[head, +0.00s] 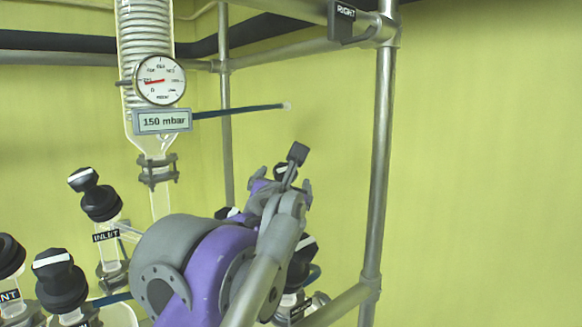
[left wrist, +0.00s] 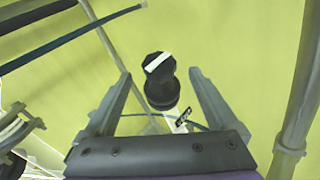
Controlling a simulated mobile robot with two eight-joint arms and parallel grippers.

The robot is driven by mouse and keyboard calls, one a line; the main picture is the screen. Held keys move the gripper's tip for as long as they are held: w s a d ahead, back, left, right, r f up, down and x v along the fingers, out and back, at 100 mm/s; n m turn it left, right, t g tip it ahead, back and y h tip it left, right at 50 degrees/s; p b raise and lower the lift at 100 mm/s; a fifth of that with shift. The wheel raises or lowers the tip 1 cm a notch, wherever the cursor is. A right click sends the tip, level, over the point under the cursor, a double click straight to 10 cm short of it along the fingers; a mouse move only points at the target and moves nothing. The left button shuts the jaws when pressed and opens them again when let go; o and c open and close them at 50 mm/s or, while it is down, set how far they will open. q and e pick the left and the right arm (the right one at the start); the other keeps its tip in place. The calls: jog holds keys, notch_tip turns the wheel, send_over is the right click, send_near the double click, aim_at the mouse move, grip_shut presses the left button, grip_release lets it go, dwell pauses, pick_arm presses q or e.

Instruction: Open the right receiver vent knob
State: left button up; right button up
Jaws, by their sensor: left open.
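A black knob with a white stripe (left wrist: 160,82) stands in the left wrist view, between the two grey fingers of my left gripper (left wrist: 158,98). A small label (left wrist: 183,117) sits just below it, too small to read. My left gripper is open, with a finger on each side of the knob and visible gaps between. In the head view, my left gripper (head: 284,182) reaches up from the lower middle, and a black knob (head: 284,169) shows partly hidden behind it. My right gripper is not in view.
A gauge (head: 160,80) and a 150 mbar display (head: 163,121) are on the glass column. An INLET knob (head: 100,203) and other black knobs (head: 60,280) stand at left. A blue tube (head: 240,110) runs behind.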

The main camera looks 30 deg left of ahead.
aim_at(286, 169)
pick_arm(q)
jog(key=p+x, duration=0.1)
jog(key=x, duration=0.6)
jog(key=shift+w+a, duration=0.15)
jog(key=shift+w, duration=0.2)
jog(key=shift+w+a, duration=0.3)
jog(key=shift+w, duration=0.1)
jog(key=c, duration=1.4)
jog(key=shift+n+y, duration=0.3)
